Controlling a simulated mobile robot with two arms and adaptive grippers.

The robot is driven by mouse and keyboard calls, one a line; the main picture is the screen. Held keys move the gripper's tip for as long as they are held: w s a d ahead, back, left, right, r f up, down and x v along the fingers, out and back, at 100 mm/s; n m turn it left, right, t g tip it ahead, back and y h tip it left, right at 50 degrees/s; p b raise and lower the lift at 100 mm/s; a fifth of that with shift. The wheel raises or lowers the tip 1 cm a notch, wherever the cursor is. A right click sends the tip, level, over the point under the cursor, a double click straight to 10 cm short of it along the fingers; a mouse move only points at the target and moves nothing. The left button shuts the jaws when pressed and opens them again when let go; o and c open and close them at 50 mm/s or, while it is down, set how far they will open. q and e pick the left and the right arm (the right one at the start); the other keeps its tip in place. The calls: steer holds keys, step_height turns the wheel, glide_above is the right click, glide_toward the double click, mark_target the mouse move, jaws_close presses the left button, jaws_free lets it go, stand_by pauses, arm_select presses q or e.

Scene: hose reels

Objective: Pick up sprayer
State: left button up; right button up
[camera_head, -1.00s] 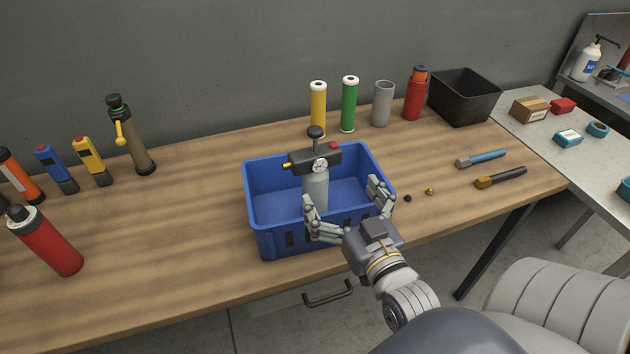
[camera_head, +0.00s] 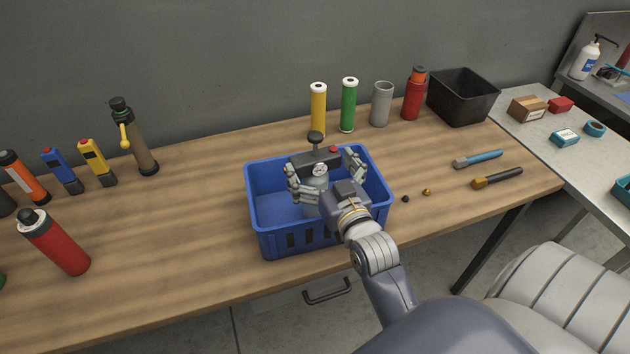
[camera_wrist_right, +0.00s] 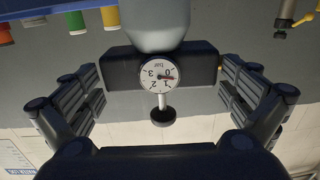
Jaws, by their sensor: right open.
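The sprayer (camera_head: 315,184) has a grey bottle, a dark head with a round gauge and a black pump knob, and stands upright in the blue crate (camera_head: 263,212). My right gripper (camera_head: 325,172) is open, with its fingers on either side of the sprayer's head. In the right wrist view the sprayer's dark head (camera_wrist_right: 125,70) lies between the two spread fingers of my right gripper (camera_wrist_right: 165,95), with a gap on each side. The gripper partly hides the bottle in the head view. My left gripper is not in view.
Behind the crate stand a yellow tube (camera_head: 318,110), a green tube (camera_head: 348,105), a grey cup (camera_head: 381,104) and a black bin (camera_head: 463,97). A red bottle (camera_head: 58,245) stands to the left. Two brushes (camera_head: 497,178) lie to the right.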

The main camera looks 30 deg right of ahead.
steer(key=shift+s, duration=0.1)
steer(key=c, duration=1.3)
steer(key=shift+r, duration=0.15)
steer(key=shift+c, duration=1.1)
